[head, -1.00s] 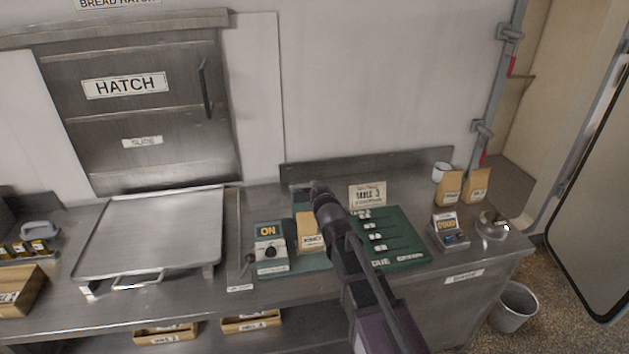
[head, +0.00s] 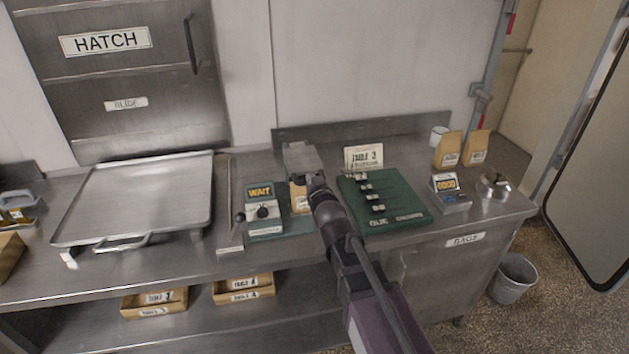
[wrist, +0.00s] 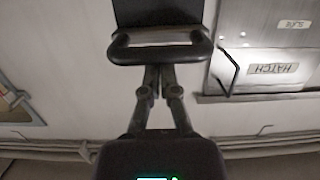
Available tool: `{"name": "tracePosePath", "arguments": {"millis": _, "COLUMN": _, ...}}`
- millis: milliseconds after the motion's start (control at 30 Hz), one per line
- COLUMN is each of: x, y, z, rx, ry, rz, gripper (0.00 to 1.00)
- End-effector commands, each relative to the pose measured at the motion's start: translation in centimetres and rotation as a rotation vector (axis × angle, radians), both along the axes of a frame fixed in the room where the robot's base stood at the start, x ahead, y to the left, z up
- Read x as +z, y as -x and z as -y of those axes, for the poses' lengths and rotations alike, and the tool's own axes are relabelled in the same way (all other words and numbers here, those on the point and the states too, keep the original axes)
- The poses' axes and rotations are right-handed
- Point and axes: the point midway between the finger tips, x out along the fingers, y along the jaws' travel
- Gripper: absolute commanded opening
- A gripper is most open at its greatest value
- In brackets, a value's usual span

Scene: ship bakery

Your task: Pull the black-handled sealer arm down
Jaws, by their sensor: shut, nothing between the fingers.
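The sealer (head: 262,212) stands on the steel counter, its display reading WAIT above a black knob. Its grey sealer arm (head: 302,157) is raised at the back, beside the tip of my gripper (head: 315,181). A kraft packet (head: 297,199) sits below it, partly hidden by my arm. In the wrist view, the black handle (wrist: 160,52) of the sealer arm crosses just beyond my gripper's fingertips (wrist: 160,70), with a dark plate above it. My gripper is shut and empty. I cannot tell whether the fingertips touch the handle. In the head view the handle is not clearly visible.
A green board (head: 400,208) with a card behind it lies right of my arm. Further right are a small counter display (head: 447,190), two paper bags and a round metal item. A steel tray (head: 140,200) is at left, below the hatch (head: 120,100).

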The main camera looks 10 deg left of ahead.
Motion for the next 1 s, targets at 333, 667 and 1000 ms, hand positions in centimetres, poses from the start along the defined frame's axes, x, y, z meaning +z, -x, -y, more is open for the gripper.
{"name": "tracePosePath", "arguments": {"millis": 333, "x": -1.9, "y": 0.9, "z": 0.5, "rx": -0.005, "ry": 0.013, "rz": -0.030, "gripper": 0.00}}
{"name": "tracePosePath", "arguments": {"millis": 667, "x": -2.0, "y": 1.1, "z": 0.6, "rx": -0.005, "ry": 0.013, "rz": -0.030, "gripper": 0.00}}
{"name": "tracePosePath", "arguments": {"millis": 1000, "x": -0.9, "y": 1.2, "z": 0.7, "rx": -0.003, "ry": 0.008, "rz": -0.020, "gripper": 0.00}}
